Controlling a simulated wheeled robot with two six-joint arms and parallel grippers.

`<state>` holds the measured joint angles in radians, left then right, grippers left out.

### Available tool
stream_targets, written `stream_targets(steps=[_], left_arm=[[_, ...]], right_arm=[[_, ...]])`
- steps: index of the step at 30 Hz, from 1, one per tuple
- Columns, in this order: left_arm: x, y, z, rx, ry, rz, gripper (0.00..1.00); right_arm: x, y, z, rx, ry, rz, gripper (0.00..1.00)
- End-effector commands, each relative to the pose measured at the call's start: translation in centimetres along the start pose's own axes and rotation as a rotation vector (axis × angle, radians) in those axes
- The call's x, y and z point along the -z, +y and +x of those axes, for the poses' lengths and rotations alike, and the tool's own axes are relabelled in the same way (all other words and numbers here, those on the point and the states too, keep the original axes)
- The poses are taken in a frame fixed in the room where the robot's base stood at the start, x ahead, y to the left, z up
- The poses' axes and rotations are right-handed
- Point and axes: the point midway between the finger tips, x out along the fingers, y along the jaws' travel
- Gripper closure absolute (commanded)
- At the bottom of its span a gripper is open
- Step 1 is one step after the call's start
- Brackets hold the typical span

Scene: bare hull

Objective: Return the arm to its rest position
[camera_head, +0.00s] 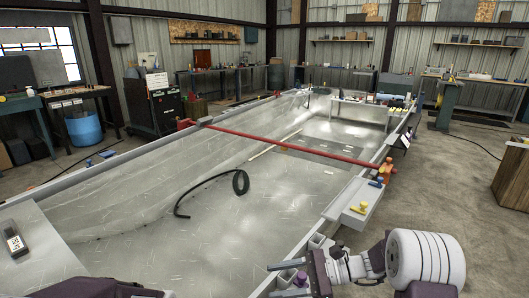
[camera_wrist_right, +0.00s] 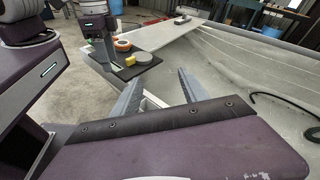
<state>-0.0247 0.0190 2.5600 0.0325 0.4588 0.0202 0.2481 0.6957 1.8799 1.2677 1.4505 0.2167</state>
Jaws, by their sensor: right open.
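My right arm comes in from the right at the bottom of the head view. Its gripper (camera_head: 272,280) points left near the front right edge of the hull, with its fingers apart. In the right wrist view the same gripper (camera_wrist_right: 160,77) shows two grey fingers spread wide, with nothing held between them. A purple and white arm of mine shows at the left of that view. Its gripper end cannot be made out clearly. In the head view, purple parts of mine show at the bottom left, with no left fingers visible.
The bare hull (camera_head: 150,190) fills the middle. A red bar (camera_head: 290,147) crosses it and a black hose (camera_head: 205,182) lies inside. A grey ledge (camera_head: 345,208) is at the right rim.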

Motion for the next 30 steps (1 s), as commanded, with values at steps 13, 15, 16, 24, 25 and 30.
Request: stream_targets(steps=[13, 15, 16, 24, 25, 30], left_arm=[[0.0, 0.0, 0.0, 0.000, 0.000, 0.000, 0.48], [0.0, 0.0, 0.0, 0.000, 0.000, 0.000, 0.48], [0.0, 0.0, 0.0, 0.000, 0.000, 0.000, 0.48], [1.0, 0.2, -9.2, 0.000, 0.001, 0.000, 0.48], [1.1, 0.2, -10.3, 0.000, 0.001, 0.000, 0.48], [1.8, 0.3, -17.3, 0.000, 0.000, 0.000, 0.48]], right_arm=[[3.6, 19.4, -7.8, -0.917, 0.715, -0.833, 0.48], [5.5, 19.9, -10.0, -1.027, 0.774, -0.958, 0.48], [6.3, 19.6, -10.7, -1.069, 0.796, -1.026, 0.48], [-1.2, 14.4, -13.7, -1.083, 0.850, -1.142, 0.48], [-2.3, 14.0, -14.0, -1.082, 0.850, -1.141, 0.48], [-8.7, 11.7, -15.8, -1.081, 0.850, -1.139, 0.48]])
